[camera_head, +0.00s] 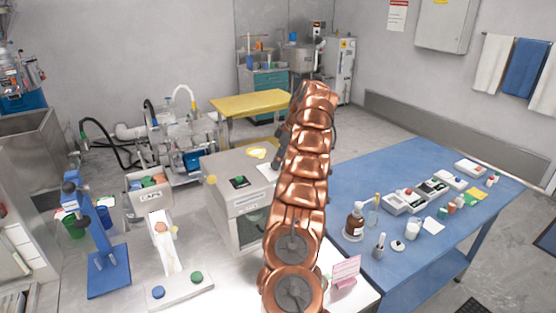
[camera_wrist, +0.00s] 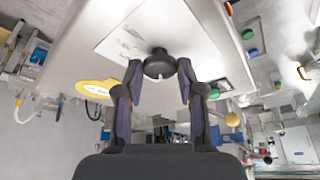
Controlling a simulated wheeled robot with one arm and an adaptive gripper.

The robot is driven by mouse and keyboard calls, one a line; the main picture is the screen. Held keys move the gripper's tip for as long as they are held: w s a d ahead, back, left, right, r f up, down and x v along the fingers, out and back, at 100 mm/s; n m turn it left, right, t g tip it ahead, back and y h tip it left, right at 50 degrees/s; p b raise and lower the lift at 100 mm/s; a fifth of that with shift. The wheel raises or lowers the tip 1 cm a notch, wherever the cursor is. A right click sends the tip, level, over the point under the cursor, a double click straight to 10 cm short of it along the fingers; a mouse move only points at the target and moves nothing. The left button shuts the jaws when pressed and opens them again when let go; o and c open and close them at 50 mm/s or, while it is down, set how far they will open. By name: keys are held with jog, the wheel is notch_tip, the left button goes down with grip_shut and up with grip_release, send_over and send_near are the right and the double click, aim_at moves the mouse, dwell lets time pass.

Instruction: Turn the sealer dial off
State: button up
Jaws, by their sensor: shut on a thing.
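The round black dial (camera_wrist: 159,65) stands on a white plate (camera_wrist: 125,38) with faint printed markings, on top of the pale boxy machine (camera_head: 223,163). My gripper (camera_wrist: 159,77) has its two dark fingertips on either side of the dial and is shut on it. A small pale mark shows on the dial's edge facing my palm. In the camera_head view my copper arm hides the dial and most of the gripper; part of the white plate (camera_head: 266,171) shows beside the arm.
On the machine's top are a green button (camera_head: 239,180) on a black plate, a yellow oval label (camera_head: 257,153) and a yellow knob (camera_head: 211,179) at its edge. A blue table (camera_head: 400,180) with bottles and small devices stands right. A yellow-topped table (camera_head: 250,103) stands behind.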

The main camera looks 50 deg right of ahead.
jog(key=o, duration=1.1)
jog(key=shift+o, duration=0.2)
jog(key=shift+s+d+r, duration=0.25)
jog(key=shift+r, duration=0.25)
jog(key=s+d, duration=0.6)
jog(key=s, duration=0.3)
jog(key=shift+s+d, duration=0.25)
jog(key=shift+s, duration=0.15)
